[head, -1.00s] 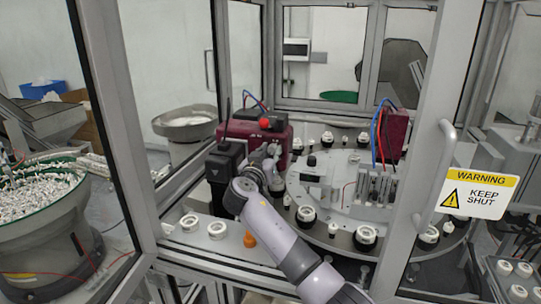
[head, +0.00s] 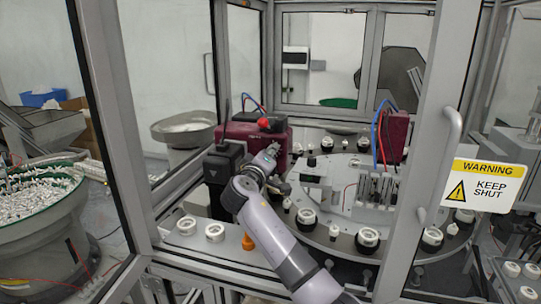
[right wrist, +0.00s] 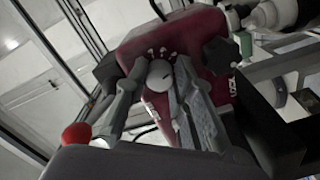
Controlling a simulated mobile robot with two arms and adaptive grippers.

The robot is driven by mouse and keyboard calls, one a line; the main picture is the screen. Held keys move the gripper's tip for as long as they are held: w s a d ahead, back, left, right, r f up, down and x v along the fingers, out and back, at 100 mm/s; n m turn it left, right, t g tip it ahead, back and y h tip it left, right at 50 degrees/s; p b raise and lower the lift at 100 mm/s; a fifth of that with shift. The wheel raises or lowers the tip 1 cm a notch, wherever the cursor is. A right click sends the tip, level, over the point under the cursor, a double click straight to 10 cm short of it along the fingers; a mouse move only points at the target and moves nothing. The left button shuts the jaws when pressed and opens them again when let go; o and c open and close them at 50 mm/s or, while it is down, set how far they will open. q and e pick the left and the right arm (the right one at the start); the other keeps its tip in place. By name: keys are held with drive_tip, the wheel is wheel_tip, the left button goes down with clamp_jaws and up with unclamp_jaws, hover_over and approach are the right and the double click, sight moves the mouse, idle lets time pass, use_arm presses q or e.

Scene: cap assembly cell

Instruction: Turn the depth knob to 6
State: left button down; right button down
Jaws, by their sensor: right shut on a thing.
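The depth knob (right wrist: 160,76) is a small grey round knob with a pointer line, on the face of a maroon unit (right wrist: 205,28). White marks show around its upper rim; I cannot read the numbers or tell which one the pointer meets. My right gripper (right wrist: 158,84) is shut on the knob, one finger on each side, in the right wrist view. In the head view my right gripper (head: 268,157) is against the front of the maroon unit (head: 285,138), and the knob is hidden there. My left gripper is not in view.
A black box (head: 222,162) stands left of my gripper. A rotary table (head: 345,236) with several white caps and an orange piece (head: 248,242) lie nearby. Frame posts and the open-side door (head: 440,150) bound the cell.

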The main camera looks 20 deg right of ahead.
drive_tip(key=shift+n, duration=0.9)
drive_tip(key=c, duration=1.4)
unclamp_jaws()
drive_tip(key=shift+o, duration=0.2)
drive_tip(key=v, duration=1.2)
drive_tip(key=shift+a+f, duration=0.1)
